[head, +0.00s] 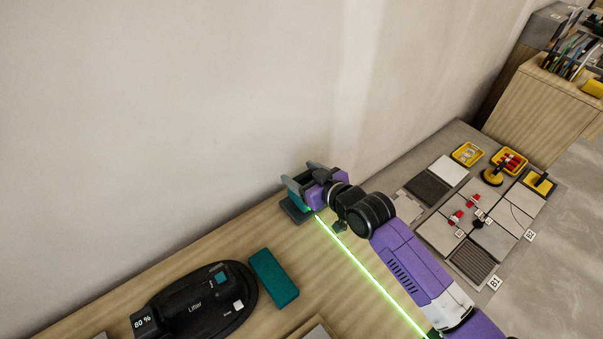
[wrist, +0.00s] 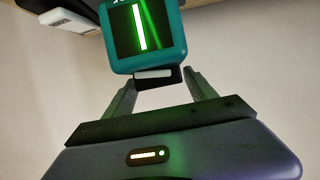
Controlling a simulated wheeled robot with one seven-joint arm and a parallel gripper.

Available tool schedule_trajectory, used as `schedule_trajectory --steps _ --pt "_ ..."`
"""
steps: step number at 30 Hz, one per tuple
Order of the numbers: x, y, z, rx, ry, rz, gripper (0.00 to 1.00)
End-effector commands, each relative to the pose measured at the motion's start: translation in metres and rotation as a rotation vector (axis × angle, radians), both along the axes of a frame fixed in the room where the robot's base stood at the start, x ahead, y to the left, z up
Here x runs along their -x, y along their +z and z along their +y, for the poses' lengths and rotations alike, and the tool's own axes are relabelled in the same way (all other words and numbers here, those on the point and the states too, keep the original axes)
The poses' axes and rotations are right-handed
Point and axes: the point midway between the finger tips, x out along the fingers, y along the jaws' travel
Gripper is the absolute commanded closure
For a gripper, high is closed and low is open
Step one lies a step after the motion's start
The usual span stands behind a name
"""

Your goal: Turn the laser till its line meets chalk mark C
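The laser (head: 297,197) is a small teal unit on a dark base on the wooden bench, near the wall. My gripper (head: 303,174) is at it, one finger on either side. In the wrist view the laser (wrist: 180,55) shows its dark window with a bright green bar. My gripper's fingertips (wrist: 160,80) stand apart beside its dark lower part; whether they press on it is unclear. A bright green laser line (head: 370,272) runs from the laser down and right along the bench, passing under my arm. I cannot make out chalk mark C; my arm hides part of the bench.
A black device reading "80 %" (head: 200,302) and a teal block (head: 274,277) lie on the bench at lower left. Tiles (head: 493,240), yellow trays (head: 467,154) and small label cards (head: 495,283) are at right. The wall rises close behind the laser.

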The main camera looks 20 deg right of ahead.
Motion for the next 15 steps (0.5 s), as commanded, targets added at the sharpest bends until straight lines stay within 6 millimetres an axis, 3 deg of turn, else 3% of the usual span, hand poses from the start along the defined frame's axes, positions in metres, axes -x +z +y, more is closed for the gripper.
schedule_trajectory --steps 1,4,15 --pt "0.0001 0.0000 0.0001 0.000 0.000 0.000 0.55" --pt "0.0001 0.0000 0.0001 0.000 0.000 0.000 0.75" --pt "-0.0001 -0.0027 0.0000 0.001 0.068 -0.003 0.75"
